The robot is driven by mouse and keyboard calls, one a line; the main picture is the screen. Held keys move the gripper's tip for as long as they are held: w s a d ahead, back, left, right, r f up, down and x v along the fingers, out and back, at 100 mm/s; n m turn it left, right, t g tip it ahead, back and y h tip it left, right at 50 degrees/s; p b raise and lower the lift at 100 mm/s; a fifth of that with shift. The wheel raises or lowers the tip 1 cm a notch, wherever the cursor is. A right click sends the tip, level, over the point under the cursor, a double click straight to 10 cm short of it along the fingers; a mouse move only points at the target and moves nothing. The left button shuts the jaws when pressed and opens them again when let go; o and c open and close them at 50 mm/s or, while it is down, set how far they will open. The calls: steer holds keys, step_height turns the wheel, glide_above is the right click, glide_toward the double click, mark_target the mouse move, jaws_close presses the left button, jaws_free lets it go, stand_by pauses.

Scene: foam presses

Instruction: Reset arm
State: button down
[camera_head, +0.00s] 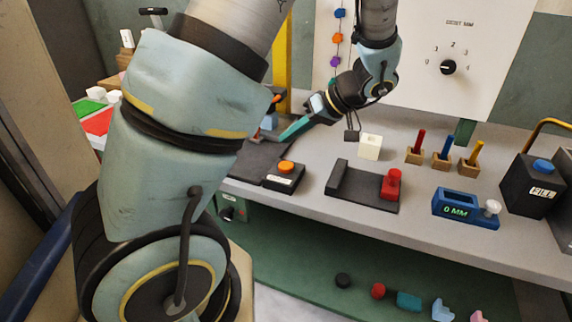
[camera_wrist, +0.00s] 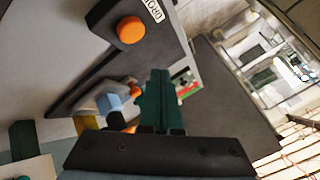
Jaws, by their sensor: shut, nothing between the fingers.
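My gripper (camera_head: 285,137) is at the back left of the grey bench in the head view, with its teal fingers pointing down and left. The fingers are together and hold nothing. They also show in the wrist view (camera_wrist: 157,75), pressed side by side above a dark surface. My arm's large links cover the left part of the head view. In the wrist view, a small light-blue piece (camera_wrist: 109,104) and an orange piece (camera_wrist: 136,90) show just left of the fingers.
A black box with an orange button (camera_head: 286,166) stands in front of my gripper; the button also shows in the wrist view (camera_wrist: 130,30). Right of it are a white cube (camera_head: 370,146), a black press with a red block (camera_head: 391,184), and a blue gauge reading 0 MM (camera_head: 457,207).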

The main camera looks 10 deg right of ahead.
steer(key=s+a+m+g+h, duration=0.1)
steer(key=s+a+m+h, duration=0.1)
steer(key=a, duration=0.5)
steer(key=s+a+m+g+h, duration=0.1)
steer(key=s+a+m+h, duration=0.2)
steer(key=s+a+h, duration=0.2)
steer(key=shift+a+r+m+h, duration=0.3)
steer(key=shift+a+r+h, duration=0.1)
steer(key=shift+a+h, duration=0.5)
